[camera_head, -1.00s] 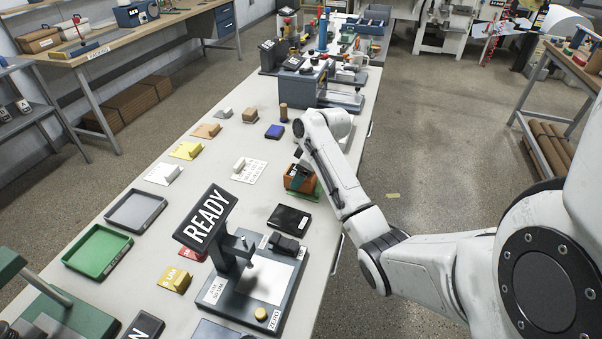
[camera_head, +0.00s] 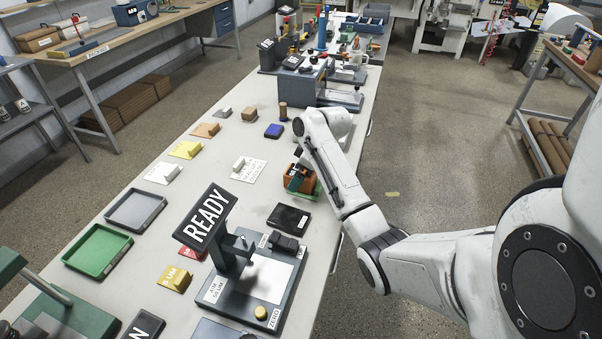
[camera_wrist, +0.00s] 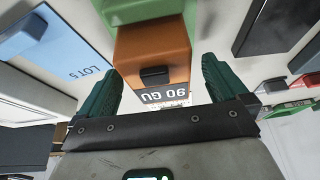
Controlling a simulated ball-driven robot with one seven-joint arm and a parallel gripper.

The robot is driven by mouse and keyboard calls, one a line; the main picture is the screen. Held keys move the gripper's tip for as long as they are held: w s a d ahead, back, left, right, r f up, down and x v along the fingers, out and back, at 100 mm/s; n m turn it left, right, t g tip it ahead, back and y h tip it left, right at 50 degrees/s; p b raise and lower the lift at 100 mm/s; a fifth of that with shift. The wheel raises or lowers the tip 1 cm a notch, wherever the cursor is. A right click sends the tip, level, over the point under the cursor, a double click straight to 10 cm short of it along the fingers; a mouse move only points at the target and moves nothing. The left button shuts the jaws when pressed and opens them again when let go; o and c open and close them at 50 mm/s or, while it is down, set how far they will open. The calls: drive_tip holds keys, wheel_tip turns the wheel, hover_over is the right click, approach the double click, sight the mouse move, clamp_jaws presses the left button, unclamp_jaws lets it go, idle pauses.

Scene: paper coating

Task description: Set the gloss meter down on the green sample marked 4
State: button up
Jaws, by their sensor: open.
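The gloss meter appears to be the orange-brown box (camera_wrist: 152,50) with a black knob and a "90 GU" readout in the wrist view. It also shows in the head view (camera_head: 308,183), at the right side of the table. It is on or against a green sample (camera_head: 317,190), which shows as a green block (camera_wrist: 142,11) in the wrist view. The sample's number is not readable. My gripper (camera_wrist: 161,70) is open, its two dark green fingers on either side of the meter's near end, with gaps visible. It partly hides the meter in the head view (camera_head: 296,180).
A blue sheet marked LOT 5 (camera_wrist: 62,47) lies left in the wrist view. A black flat case (camera_head: 289,218) and a READY stand (camera_head: 205,218) are nearer on the table. A white sheet with a small block (camera_head: 249,172) lies to the left.

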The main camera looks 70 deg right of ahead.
drive_tip(key=v, duration=1)
drive_tip(key=shift+s+r+b, duration=0.1)
drive_tip(key=shift+r+b, duration=0.2)
